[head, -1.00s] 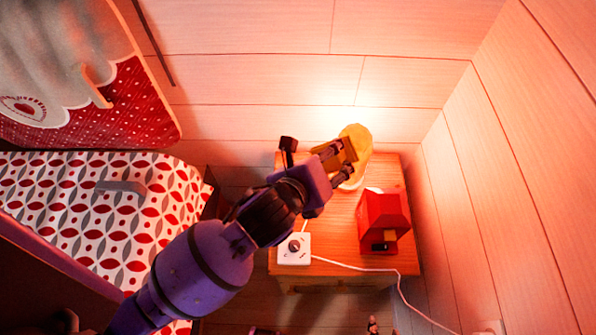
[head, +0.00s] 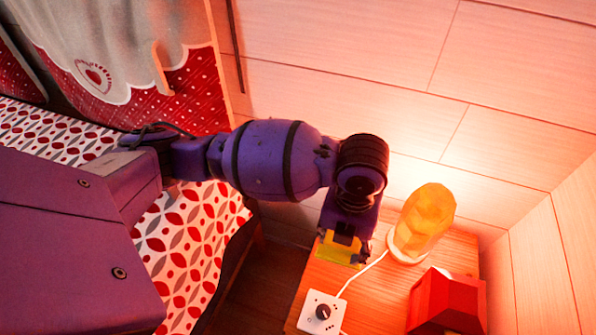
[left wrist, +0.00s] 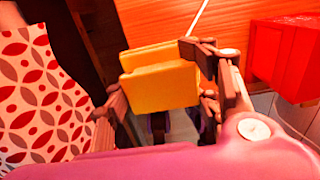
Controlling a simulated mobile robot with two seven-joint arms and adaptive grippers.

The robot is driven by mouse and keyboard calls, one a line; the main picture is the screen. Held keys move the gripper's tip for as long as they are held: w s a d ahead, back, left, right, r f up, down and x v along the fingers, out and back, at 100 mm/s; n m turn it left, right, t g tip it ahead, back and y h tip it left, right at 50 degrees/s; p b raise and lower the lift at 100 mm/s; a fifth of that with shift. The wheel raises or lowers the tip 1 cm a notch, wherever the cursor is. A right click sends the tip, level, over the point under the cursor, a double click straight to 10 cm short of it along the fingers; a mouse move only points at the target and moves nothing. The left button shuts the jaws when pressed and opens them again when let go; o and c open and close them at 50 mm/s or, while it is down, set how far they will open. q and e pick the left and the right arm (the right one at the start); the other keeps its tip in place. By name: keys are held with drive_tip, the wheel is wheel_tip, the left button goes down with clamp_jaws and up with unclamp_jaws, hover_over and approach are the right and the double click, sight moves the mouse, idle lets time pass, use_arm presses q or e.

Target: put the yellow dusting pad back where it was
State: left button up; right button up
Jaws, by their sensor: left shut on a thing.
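The yellow dusting pad (head: 338,250) is between the fingers of my left gripper (head: 343,257), which is shut on it. In the head view the pad shows over the far left corner of the wooden nightstand (head: 385,290), left of the lamp; whether it touches the top cannot be told. In the left wrist view the pad (left wrist: 160,78) is a thick yellow block with a groove along it, with a finger at each side. My right gripper is not in view.
A glowing yellow lamp (head: 426,215) stands at the back of the nightstand. A red house-shaped object (head: 446,302) and a white dimmer box (head: 322,312) with a cord are nearer. The patterned bed (head: 190,245) lies left, across a dark gap. Plank walls stand behind and right.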

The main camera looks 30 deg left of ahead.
use_arm(q)
drive_tip(key=shift+w+a+r, duration=0.15)
drive_tip(key=shift+w+a, duration=0.15)
drive_tip(key=shift+a, duration=0.05)
drive_tip(key=w+f+b, duration=0.1)
drive_tip(key=w+f, duration=0.2)
drive_tip(key=w, duration=0.1)
drive_tip(key=w+a+f+b, duration=0.1)
drive_tip(key=w+f, duration=0.1)
drive_tip(key=w, duration=0.2)
drive_tip(key=w+f+b, duration=0.1)
drive_tip(key=w+f, duration=0.2)
drive_tip(key=w, duration=0.2)
drive_tip(key=shift+a+f, duration=0.35)
drive_tip(key=shift+w+f, duration=0.3)
drive_tip(key=shift+f, duration=0.1)
wheel_tip(320, 180, down, 3)
drive_tip(key=shift+a+f+b, duration=0.1)
drive_tip(key=shift+f+b, duration=0.05)
drive_tip(key=shift+b, duration=0.4)
drive_tip(key=o, duration=1.1)
drive_tip(key=shift+c, duration=0.2)
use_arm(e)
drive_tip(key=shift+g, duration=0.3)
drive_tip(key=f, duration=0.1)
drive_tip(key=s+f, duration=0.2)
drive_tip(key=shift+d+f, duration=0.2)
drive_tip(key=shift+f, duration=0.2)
